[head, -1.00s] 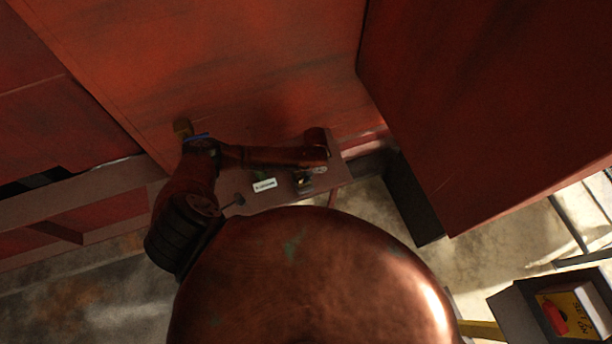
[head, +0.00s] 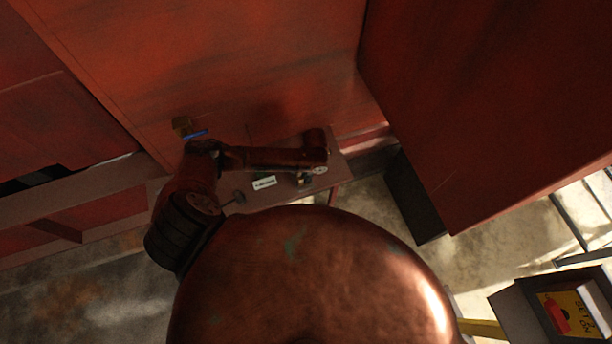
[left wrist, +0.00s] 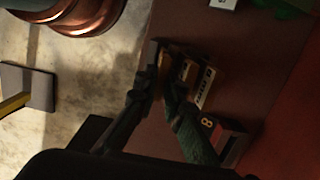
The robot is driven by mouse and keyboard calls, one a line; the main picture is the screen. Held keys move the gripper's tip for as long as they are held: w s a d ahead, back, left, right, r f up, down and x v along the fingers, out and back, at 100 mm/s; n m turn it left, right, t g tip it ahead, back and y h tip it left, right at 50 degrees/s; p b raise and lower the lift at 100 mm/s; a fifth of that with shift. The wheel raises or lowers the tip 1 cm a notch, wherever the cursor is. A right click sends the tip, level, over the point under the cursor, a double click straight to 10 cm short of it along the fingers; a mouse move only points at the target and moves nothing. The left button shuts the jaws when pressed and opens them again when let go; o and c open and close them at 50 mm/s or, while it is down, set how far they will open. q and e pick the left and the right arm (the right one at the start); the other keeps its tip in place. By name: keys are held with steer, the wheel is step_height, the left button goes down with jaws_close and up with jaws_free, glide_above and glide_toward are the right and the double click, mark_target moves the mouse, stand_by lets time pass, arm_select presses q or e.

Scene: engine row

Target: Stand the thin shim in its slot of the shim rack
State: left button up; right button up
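In the left wrist view, a small block with a pale lettered label (left wrist: 204,88) stands on the brown shelf, probably the shim rack. It also shows in part, small and dark, below my wrist in the head view (head: 305,180). My left gripper (left wrist: 160,75) points down at the shelf beside this block. Its fingers converge with their tips close together. A thin dark strip lies at the tips, but I cannot tell whether it is the shim or part of a finger. The slots cannot be made out. My right gripper is out of view.
The brown shelf (head: 335,177) ends close to the gripper, with concrete floor beyond. A dark red block marked 8 or B (left wrist: 229,141) stands nearby. A white label (head: 264,183) lies on the shelf. Large red panels (head: 270,60) rise behind.

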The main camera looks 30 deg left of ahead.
arm_select(q)
steer(key=o, duration=0.5)
steer(key=r, duration=0.8)
steer(key=w+d+r, duration=0.1)
steer(key=r, duration=0.3)
steer(key=shift+d+f, duration=0.1)
